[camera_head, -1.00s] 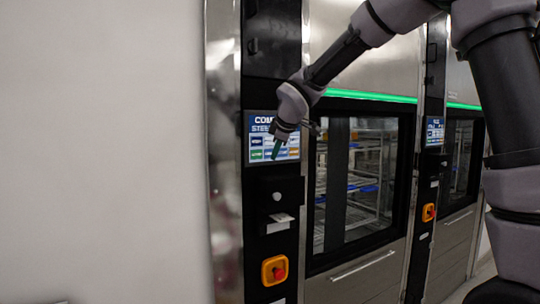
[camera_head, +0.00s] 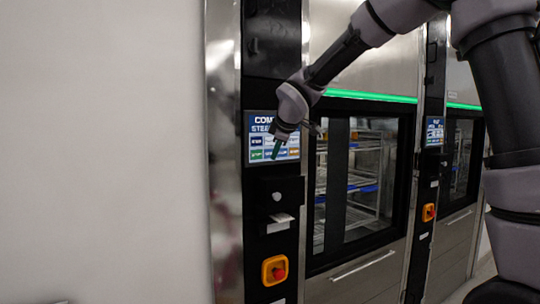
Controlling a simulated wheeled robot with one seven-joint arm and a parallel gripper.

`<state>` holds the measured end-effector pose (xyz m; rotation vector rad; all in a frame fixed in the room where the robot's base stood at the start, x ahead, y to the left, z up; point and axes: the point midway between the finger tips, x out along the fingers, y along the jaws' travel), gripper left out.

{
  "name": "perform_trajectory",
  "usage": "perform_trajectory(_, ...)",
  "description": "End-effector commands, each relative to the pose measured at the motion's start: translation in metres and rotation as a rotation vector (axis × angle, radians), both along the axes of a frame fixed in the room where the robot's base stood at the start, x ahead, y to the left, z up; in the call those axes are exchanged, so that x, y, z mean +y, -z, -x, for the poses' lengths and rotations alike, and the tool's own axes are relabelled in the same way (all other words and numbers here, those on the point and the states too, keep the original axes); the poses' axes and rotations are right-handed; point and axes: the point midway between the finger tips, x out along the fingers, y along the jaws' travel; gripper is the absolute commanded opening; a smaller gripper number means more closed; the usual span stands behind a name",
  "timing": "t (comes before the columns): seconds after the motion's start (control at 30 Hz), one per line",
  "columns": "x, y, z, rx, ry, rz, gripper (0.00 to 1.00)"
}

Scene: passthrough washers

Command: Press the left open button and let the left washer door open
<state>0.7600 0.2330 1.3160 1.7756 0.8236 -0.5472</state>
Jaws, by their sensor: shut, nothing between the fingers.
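The left washer's touch panel (camera_head: 257,131) shows a heading and coloured buttons on the dark column left of its door. My gripper (camera_head: 277,149) is in front of the panel, its shut fingertips pointing down at the lower button rows. It covers part of the screen, and I cannot tell whether the tips touch it. A green button (camera_head: 256,155) shows at the lower left of the screen. The left washer door opening (camera_head: 365,215) has a black frame, with racks and blue parts visible inside. I cannot tell for sure how far the glass is open.
A green light strip (camera_head: 370,96) runs above the left opening. An orange emergency switch (camera_head: 275,270) sits below the panel. The right washer (camera_head: 462,160) has its own panel (camera_head: 435,131). A plain white wall (camera_head: 100,150) fills the left side.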

Motion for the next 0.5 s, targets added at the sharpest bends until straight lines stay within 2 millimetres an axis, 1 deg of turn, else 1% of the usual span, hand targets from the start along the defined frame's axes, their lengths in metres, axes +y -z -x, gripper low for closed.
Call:
perform_trajectory(0.33,0.0003,0.0001,-0.0004,0.0,0.0,0.0,0.0)
perform_trajectory(0.5,0.0033,-0.0002,-0.0048,0.0,-0.001,-0.001,0.0)
